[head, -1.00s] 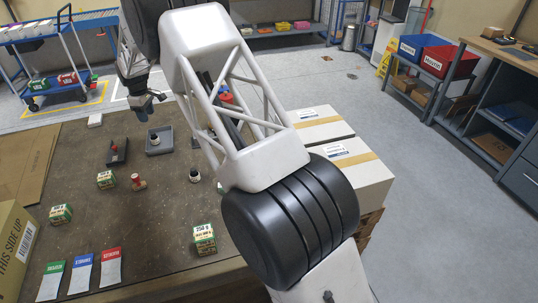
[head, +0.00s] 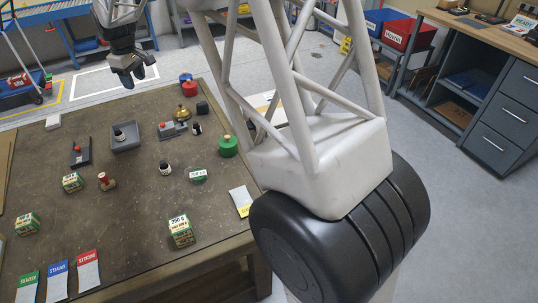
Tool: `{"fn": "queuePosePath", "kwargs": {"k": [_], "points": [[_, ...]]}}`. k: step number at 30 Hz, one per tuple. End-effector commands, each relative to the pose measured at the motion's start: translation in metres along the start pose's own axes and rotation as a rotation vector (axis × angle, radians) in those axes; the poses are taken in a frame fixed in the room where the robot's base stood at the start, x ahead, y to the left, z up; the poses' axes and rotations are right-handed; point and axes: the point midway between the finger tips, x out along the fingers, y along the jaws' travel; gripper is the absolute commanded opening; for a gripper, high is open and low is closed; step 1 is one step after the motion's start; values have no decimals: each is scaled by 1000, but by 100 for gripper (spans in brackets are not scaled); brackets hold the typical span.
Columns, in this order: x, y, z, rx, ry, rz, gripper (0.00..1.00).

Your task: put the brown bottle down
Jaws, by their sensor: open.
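A small dark bottle (head: 119,136) with a white label stands in the square grey tray (head: 127,149) on the workbench. A similar dark bottle (head: 165,168) stands upright on the bare bench, nearer the camera. A third small dark one (head: 196,129) is beside a grey item at the tray's right. At this size I cannot tell which of them is the brown bottle. My gripper (head: 136,78) is open and empty, at the upper left of the head view. It is above and apart from the tray and the bottle in it.
The bench (head: 130,225) holds several small boxes, a red stamp (head: 106,181), a black holder (head: 80,152), a green round item (head: 228,146) and a brass item (head: 183,115). Coloured cards (head: 88,270) lie at the front. Bare bench lies between them.

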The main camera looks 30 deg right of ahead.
Motion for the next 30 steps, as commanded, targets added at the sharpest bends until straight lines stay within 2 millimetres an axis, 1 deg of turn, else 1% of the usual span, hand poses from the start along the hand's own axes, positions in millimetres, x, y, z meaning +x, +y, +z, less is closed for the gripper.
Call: {"fn": "queuePosePath", "kwargs": {"k": [1,3,8,15,17,21,30], "points": [[-10,-3,14,20,4,4,47],[-21,-7,32,49,9,7,47],[-44,-17,74,115,19,16,47],[-75,-37,137,215,37,30,47],[-82,-43,152,240,43,34,47],[-94,-57,189,298,53,40,47],[-109,-93,266,423,71,53,47]]}}
